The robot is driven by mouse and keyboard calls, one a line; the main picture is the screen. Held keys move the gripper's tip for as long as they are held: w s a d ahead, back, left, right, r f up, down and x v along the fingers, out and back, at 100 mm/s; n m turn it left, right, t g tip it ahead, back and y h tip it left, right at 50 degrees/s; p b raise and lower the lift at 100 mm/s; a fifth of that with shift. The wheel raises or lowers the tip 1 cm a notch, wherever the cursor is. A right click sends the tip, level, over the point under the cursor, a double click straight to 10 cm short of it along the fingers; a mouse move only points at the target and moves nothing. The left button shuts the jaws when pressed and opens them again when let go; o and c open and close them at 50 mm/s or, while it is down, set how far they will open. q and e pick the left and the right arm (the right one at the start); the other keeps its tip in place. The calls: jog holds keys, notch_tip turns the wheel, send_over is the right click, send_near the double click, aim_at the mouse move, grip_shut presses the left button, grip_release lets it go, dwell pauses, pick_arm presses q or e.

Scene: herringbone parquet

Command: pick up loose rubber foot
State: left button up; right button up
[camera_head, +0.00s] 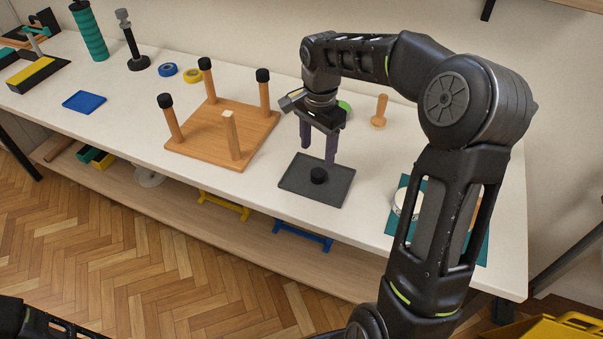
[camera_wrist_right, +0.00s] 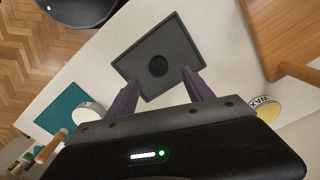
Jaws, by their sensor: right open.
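The loose rubber foot (camera_head: 319,175) is a small black disc-like piece lying on a dark grey tray (camera_head: 300,186). It also shows in the right wrist view (camera_wrist_right: 158,66), just beyond the fingertips. My right gripper (camera_head: 318,156) is open and empty, its purple fingers pointing down above the tray; in the wrist view the fingers (camera_wrist_right: 160,80) stand apart on either side of the foot's line. An upturned wooden stool (camera_head: 196,140) has black feet on three legs, and its front leg (camera_head: 230,134) has a bare top. My left gripper does not show.
A wooden peg-like tool (camera_head: 380,112) and a green round item (camera_head: 344,107) stand behind the gripper. A white round item (camera_head: 405,205) sits on a teal mat (camera_head: 477,250) to the right. A blue pad (camera_head: 84,102) and tape rolls (camera_head: 192,75) lie left.

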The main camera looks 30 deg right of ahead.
aim_at(318, 172)
jog(key=shift+s+d, duration=0.15)
jog(key=shift+f, duration=1.25)
jog(key=shift+f, duration=0.15)
notch_tip(318, 172, down, 5)
jog(key=shift+p, duration=0.65)
jog(key=shift+c, duration=0.4)
grip_shut()
